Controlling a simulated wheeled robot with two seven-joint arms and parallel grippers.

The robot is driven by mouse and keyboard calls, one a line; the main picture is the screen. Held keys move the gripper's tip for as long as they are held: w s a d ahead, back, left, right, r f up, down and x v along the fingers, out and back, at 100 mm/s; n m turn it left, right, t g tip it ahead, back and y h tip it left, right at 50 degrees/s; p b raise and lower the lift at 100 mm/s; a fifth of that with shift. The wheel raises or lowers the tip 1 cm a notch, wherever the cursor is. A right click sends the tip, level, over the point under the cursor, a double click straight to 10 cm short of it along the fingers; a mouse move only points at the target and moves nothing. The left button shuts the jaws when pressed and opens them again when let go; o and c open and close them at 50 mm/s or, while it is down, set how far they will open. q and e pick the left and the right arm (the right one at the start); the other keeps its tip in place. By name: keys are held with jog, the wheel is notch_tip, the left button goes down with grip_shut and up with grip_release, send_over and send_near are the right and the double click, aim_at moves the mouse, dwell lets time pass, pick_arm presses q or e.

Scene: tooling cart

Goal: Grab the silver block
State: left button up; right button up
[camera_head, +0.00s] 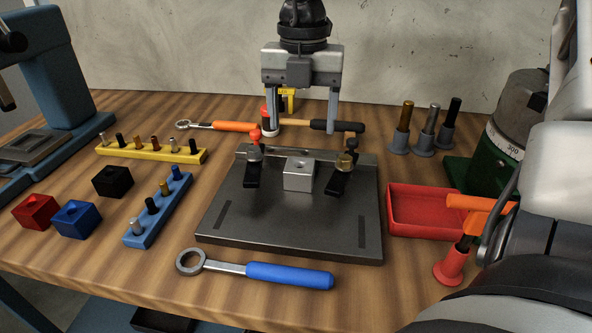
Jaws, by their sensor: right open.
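The silver block (299,175), a small metal cube with a hole in its top, sits on the dark fixture plate (290,225). It stands between two black toggle clamps, the left one (253,168) with a red tip and the right one (341,178) with a brass-coloured knob. My right gripper (300,128) points down from the top of the view, its two fingers apart and nothing between them. In the picture it is above and behind the block, not touching it. My left gripper is not in view.
A hammer (345,126) and an orange-handled wrench (235,127) lie behind the plate. A blue-handled wrench (290,275) lies in front. A red tray (425,232) is right of the plate. Peg racks and coloured blocks stand left.

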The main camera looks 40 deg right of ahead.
send_over(299, 165)
jog(key=f, duration=0.4)
jog(key=shift+s+f, duration=0.2)
jog(key=shift+s, duration=0.05)
jog(key=f, duration=0.5)
jog(key=shift+s+a+f+p, duration=0.1)
jog(key=shift+a+p, duration=0.15)
jog(key=shift+p, duration=0.1)
jog(key=c, duration=1.2)
